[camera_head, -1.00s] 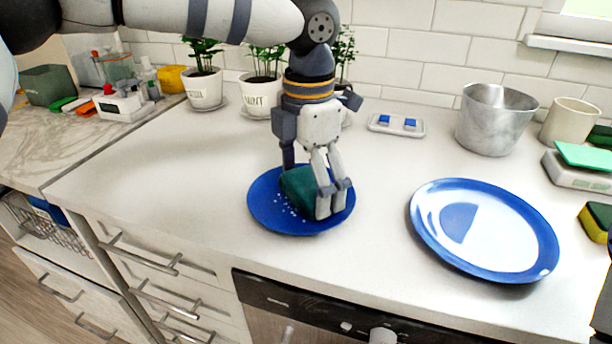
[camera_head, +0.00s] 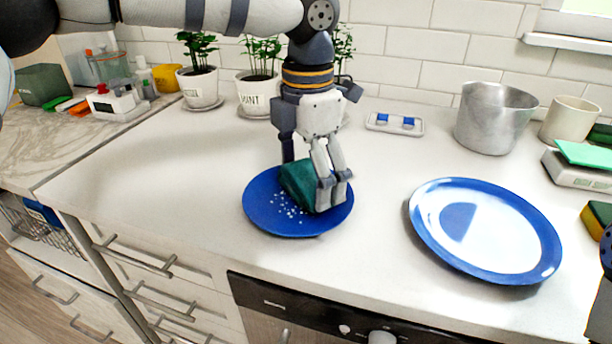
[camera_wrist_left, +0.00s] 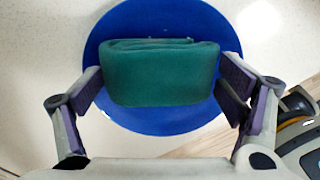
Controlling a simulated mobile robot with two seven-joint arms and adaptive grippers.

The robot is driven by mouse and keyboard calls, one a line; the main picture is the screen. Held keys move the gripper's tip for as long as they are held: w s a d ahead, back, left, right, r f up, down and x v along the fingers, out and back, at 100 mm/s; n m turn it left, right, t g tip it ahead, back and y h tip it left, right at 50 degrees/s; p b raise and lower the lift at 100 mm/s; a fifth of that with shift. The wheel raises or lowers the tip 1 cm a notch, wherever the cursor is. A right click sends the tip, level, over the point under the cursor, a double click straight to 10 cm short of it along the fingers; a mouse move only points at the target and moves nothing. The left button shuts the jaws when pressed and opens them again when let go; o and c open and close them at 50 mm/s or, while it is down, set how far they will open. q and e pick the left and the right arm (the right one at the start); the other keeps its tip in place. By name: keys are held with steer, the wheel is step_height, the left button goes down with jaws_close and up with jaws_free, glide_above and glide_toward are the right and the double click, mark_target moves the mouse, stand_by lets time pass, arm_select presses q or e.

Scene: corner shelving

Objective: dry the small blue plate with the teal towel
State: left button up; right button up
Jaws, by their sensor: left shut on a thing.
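The small blue plate (camera_head: 262,215) lies flat on the counter, with a patch of white droplets on its front-left part. The teal towel (camera_head: 298,184) is a folded block resting on the plate's middle and right. My left gripper (camera_head: 328,200) points down over the plate, shut on the towel. In the left wrist view the towel (camera_wrist_left: 160,75) lies between the two fingers, with the blue plate (camera_wrist_left: 160,18) beneath it; the droplets are hidden there.
A large blue-rimmed plate (camera_head: 480,271) lies to the right. A metal pot (camera_head: 494,120), a beige cup (camera_head: 570,121) and a scale (camera_head: 580,171) stand behind it. Potted herbs (camera_head: 200,90) line the wall. The counter left of the small plate is clear.

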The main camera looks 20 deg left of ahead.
mark_target(308, 171)
arm_select(q)
step_height(308, 171, up, 6)
steer(key=shift+f+p, duration=0.1)
steer(key=shift+p, duration=0.4)
arm_select(e)
steer(key=shift+w+r+t, duration=0.3)
steer(key=shift+w+r, duration=0.35)
steer(key=shift+w, duration=0.1)
arm_select(q)
steer(key=shift+r, duration=1.65)
steer(key=shift+a, duration=0.1)
